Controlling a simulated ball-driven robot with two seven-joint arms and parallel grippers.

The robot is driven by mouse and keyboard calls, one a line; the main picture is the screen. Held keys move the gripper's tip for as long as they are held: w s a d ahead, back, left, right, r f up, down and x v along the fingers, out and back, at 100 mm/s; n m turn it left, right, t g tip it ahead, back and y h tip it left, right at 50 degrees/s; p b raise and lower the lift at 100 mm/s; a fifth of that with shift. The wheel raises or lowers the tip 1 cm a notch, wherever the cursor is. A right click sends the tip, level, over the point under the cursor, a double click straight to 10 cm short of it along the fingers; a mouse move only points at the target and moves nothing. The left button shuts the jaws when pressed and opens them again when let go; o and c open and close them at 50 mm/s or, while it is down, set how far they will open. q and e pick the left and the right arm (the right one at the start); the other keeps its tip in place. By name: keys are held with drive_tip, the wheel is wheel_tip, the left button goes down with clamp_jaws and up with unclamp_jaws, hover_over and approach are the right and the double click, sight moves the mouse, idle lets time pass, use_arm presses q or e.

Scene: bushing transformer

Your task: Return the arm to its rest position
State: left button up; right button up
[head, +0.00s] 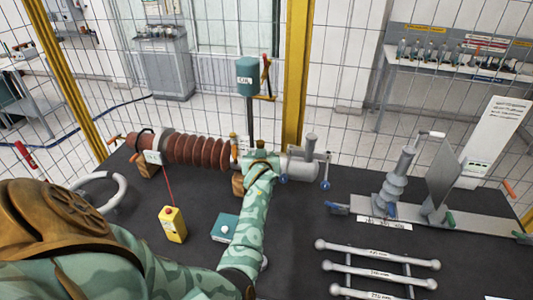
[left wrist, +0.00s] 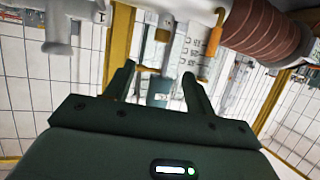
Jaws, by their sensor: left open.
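My left arm comes in from the left in the head view and reaches over the dark table to the middle of the bushing. Its gripper (head: 260,156) is at the bushing's grey metal end, and its fingertips are hard to make out there. In the left wrist view the left gripper (left wrist: 159,72) is open, with nothing between its fingers. The bushing (head: 200,150) lies horizontally, with brown ribs. Its ribs (left wrist: 262,35) show at the upper right of the left wrist view, beyond the fingers. My right gripper is not in view.
A teal oil container (head: 247,77) is on a post behind the bushing. Metal rods (head: 375,270) lie at the front right. Mesh fencing stands behind the table.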

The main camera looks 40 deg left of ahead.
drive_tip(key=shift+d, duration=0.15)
